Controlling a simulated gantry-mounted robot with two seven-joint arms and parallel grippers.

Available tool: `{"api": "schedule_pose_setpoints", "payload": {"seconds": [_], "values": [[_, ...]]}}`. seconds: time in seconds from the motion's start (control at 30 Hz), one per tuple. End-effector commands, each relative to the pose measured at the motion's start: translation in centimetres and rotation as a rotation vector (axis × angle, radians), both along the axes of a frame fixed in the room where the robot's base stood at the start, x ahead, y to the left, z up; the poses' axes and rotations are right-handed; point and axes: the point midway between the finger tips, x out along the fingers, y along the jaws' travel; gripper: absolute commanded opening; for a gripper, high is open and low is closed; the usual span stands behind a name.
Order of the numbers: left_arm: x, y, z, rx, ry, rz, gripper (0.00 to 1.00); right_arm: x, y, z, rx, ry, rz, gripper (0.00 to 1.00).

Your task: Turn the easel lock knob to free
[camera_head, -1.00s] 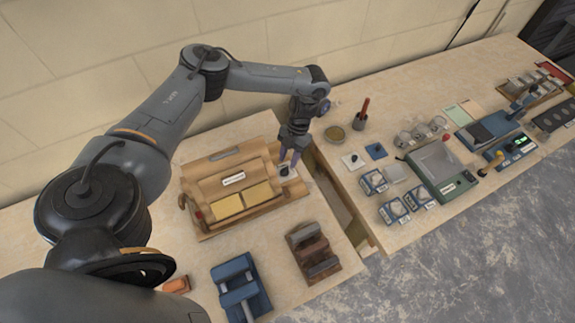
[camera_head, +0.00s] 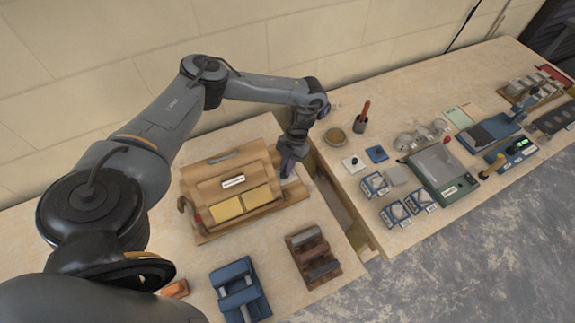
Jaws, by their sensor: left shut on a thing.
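The wooden easel (camera_head: 222,168) lies on the left table with a white label and two yellow pads on its face. My left gripper (camera_head: 286,173) points down at the easel's right side, over a small pale plate (camera_head: 291,180). Its jaws are shut on the lock knob, which the fingers mostly hide, so I cannot tell which way the knob is turned. My right gripper is not in view.
A blue holder (camera_head: 240,290) and a brown rack (camera_head: 313,256) stand in front of the easel. A gap separates the left table from the right table (camera_head: 385,235), which carries several small boxes, a green-framed scale (camera_head: 443,172) and a cup with a red-handled tool (camera_head: 361,122).

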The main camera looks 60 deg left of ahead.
Motion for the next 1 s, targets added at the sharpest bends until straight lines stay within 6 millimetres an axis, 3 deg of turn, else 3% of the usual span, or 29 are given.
{"api": "schedule_pose_setpoints", "payload": {"seconds": [0.37, 1.0], "values": [[-0.1, 0.1, 0.2, 0.000, 0.001, 0.074, 0.00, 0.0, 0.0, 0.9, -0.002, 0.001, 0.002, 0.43], [-0.7, 0.8, 0.3, 0.001, 0.002, 0.526, 0.00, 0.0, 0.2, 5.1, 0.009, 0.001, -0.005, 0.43]]}}
